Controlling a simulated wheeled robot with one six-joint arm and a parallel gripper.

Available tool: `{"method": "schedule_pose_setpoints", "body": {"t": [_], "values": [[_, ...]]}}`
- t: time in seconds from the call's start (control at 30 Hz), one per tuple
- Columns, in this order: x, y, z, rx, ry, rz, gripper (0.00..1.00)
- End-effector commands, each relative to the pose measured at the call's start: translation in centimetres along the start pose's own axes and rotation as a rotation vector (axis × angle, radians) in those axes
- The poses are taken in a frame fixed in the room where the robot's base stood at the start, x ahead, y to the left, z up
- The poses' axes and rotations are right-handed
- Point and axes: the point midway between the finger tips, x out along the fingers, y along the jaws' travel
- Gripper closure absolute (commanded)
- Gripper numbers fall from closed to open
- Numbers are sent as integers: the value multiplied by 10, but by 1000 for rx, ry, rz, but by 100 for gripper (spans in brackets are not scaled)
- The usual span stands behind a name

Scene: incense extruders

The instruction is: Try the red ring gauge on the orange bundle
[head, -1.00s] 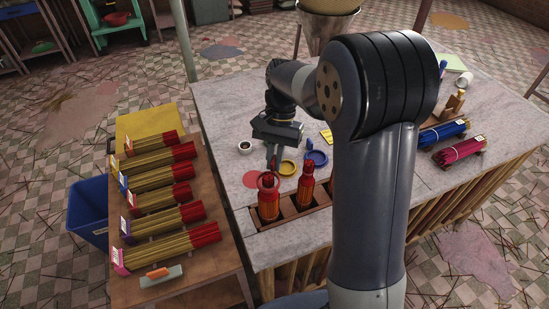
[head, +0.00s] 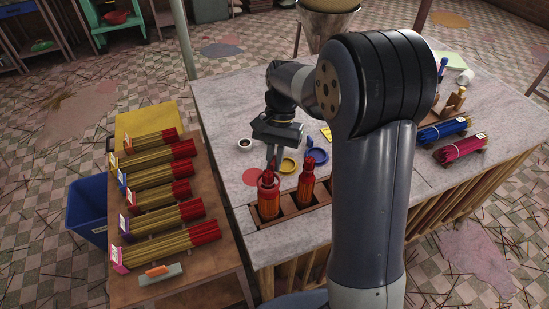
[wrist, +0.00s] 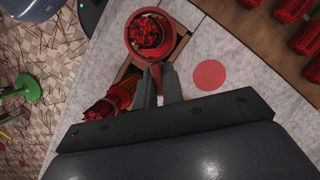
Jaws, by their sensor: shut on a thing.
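My gripper (head: 271,168) is shut on the handle of the red ring gauge (wrist: 131,48). The ring is at the top of the left, orange-wrapped bundle (head: 268,204), which stands upright in a wooden rack (head: 290,212). In the wrist view, red stick tips (wrist: 148,32) show inside the ring, which looks to be around them. How far down the ring sits is hard to tell. A second wrapped bundle (head: 306,185) stands in the rack to the right. It also shows in the wrist view (wrist: 103,106), partly hidden by my gripper.
A side table (head: 205,263) with several red-tipped bundles stands at the left, beside a blue bin (head: 87,208). The table's back left is clear.

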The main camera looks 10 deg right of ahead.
Motion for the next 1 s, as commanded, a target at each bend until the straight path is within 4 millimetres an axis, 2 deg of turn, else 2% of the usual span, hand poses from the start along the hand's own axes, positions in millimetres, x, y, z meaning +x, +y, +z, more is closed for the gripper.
{"method": "schedule_pose_setpoints", "body": {"t": [1.0], "values": [[25,0,-9,0,-1,0,100]]}}
